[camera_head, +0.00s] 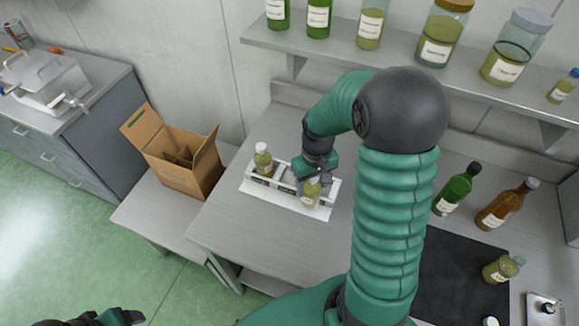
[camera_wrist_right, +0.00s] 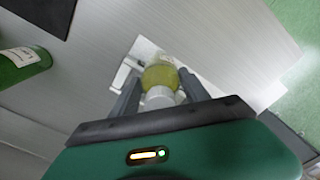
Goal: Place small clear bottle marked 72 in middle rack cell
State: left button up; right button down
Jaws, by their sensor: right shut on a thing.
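My right gripper (camera_head: 310,178) is shut on a small clear bottle (camera_head: 311,194) with yellow-green liquid and a light label, whose number is too small to read. In the right wrist view the bottle (camera_wrist_right: 160,77) sits between the two fingers, its pale cap toward the camera. The white rack (camera_head: 286,188) lies below, on a white sheet. Another similar bottle (camera_head: 263,157) stands in its left cell. The held bottle is over or in front of the rack's right part; I cannot tell whether it touches. My gripper hides part of the rack. My left gripper (camera_head: 118,318) shows only partly at the bottom edge.
An open cardboard box (camera_head: 178,158) stands on a lower bench to the left. To the right are a green bottle (camera_head: 455,190), a brown bottle (camera_head: 506,204), a dark mat (camera_head: 460,275) and a small bottle (camera_head: 502,268). A shelf (camera_head: 420,80) with jars runs behind.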

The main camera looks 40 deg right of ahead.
jog(key=w+d+f+p, duration=0.1)
jog(key=w, duration=0.2)
jog(key=w+d+f+p, duration=0.1)
jog(key=w+f, duration=0.1)
jog(key=w, duration=0.2)
jog(key=w+d+f+p, duration=0.1)
jog(key=w, duration=0.3)
jog(key=shift+w+d+f+p, duration=0.2)
jog(key=shift+f+p, duration=0.1)
jog(key=shift+p, duration=0.05)
jog(key=c, duration=0.9)
grip_release()
jog(key=shift+a, duration=0.15)
pick_arm(q)
jog(key=shift+a+r, duration=0.25)
jog(key=shift+r, duration=0.75)
jog(key=shift+a+r, duration=0.25)
jog(key=shift+r, duration=0.75)
pick_arm(e)
jog(key=o, duration=0.3)
jog(key=shift+a+r, duration=0.1)
jog(key=shift+a, duration=0.1)
pick_arm(q)
jog(key=shift+d, duration=0.1)
pick_arm(e)
jog(key=shift+o, duration=0.2)
